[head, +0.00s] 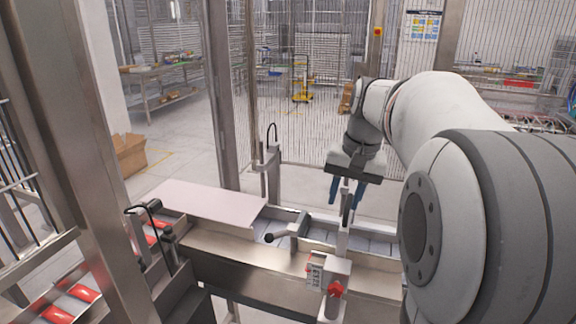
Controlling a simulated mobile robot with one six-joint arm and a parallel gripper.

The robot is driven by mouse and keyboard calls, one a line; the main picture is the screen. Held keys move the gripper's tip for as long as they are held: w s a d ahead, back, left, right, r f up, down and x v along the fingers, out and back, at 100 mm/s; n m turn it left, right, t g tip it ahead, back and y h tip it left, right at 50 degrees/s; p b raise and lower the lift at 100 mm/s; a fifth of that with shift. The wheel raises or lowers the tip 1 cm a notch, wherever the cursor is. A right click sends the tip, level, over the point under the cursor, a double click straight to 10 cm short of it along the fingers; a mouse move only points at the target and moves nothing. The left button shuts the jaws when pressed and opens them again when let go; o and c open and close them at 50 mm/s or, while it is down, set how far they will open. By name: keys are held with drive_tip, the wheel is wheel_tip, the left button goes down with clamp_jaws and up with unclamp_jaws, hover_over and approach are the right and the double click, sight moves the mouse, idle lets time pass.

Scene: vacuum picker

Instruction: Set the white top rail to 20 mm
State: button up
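My gripper (346,197) hangs at the end of my arm above the conveyor, its two blue fingers pointing down and apart. A thin upright post (343,238) rises from the conveyor edge and shows between and just below the fingers; I cannot tell whether they touch it. At the post's foot is a white block with a small scale-like plate (315,268) and red knobs (335,288). The plate's marks are too small to read. A grey clamp lever with a black ball (270,238) sits left of the post. I cannot clearly pick out the white top rail.
A steel conveyor (240,253) runs across below me, with a pale flat cover (205,200) at its left. Red packs (84,293) lie on a belt at lower left. Steel frame posts (85,130) stand close on the left. A cardboard box (128,155) lies beyond.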

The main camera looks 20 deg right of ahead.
sight(349, 201)
drive_tip(key=w+d+r+m+p, duration=0.1)
drive_tip(key=w+d+r+p, duration=0.15)
drive_tip(key=d+r, duration=0.25)
drive_tip(key=shift+y, duration=0.3)
drive_tip(key=f, duration=0.2)
drive_tip(key=w+a+f, duration=0.1)
drive_tip(key=f, duration=0.5)
drive_tip(key=shift+w+a, duration=0.15)
drive_tip(key=shift+a, duration=0.05)
drive_tip(key=shift+r, duration=0.1)
clamp_jaws()
